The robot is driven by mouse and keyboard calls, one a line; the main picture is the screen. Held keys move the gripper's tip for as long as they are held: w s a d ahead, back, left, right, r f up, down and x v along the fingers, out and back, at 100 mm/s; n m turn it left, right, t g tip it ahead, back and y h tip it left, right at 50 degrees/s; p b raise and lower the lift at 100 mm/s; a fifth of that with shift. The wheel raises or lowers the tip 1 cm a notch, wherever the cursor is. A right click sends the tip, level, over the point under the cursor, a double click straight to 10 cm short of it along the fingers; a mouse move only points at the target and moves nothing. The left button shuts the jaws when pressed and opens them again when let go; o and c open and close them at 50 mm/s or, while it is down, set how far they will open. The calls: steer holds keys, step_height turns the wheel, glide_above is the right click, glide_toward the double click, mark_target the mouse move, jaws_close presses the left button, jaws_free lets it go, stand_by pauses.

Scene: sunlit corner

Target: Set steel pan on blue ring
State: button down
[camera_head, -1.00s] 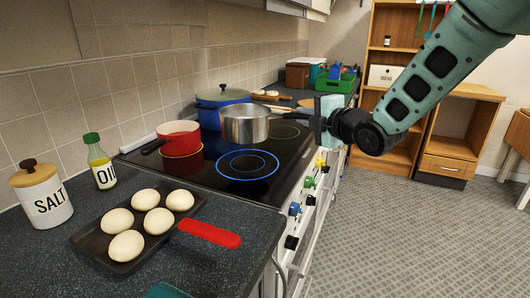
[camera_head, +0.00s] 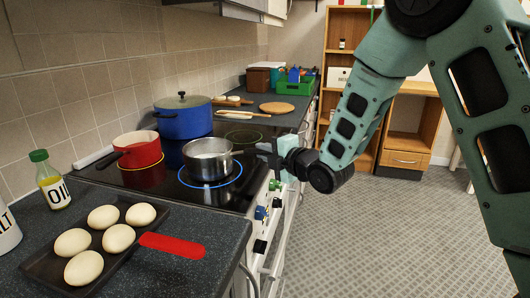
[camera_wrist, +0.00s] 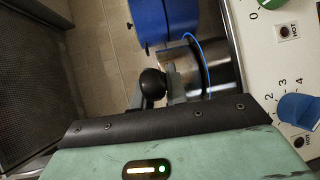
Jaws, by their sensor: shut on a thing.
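The steel pan (camera_head: 208,160) is upright over the blue ring (camera_head: 238,176) on the black cooktop. The ring shows around the pan's left, front and right sides; I cannot tell whether the base touches the glass. My gripper (camera_head: 270,152) is to the right of the pan, shut on its handle. In the wrist view, the dark handle end (camera_wrist: 152,83) sits between the fingers. The pan's shiny wall (camera_wrist: 181,65) and the curved blue ring (camera_wrist: 205,65) show just beyond. The far part of the ring is hidden by the pan.
A red pot (camera_head: 138,150) stands left on a yellow ring, and a lidded blue pot (camera_head: 184,118) behind. An empty green ring (camera_head: 243,135) is behind right. Knobs (camera_head: 262,212) line the front.

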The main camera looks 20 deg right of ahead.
steer(key=c, duration=1.4)
jaws_free()
steer(key=shift+f, duration=0.1)
steer(key=shift+r, duration=0.25)
steer(key=f+b+v, duration=0.1)
steer(key=b+v, duration=0.4)
steer(key=v, duration=0.4)
steer(key=shift+s, duration=0.2)
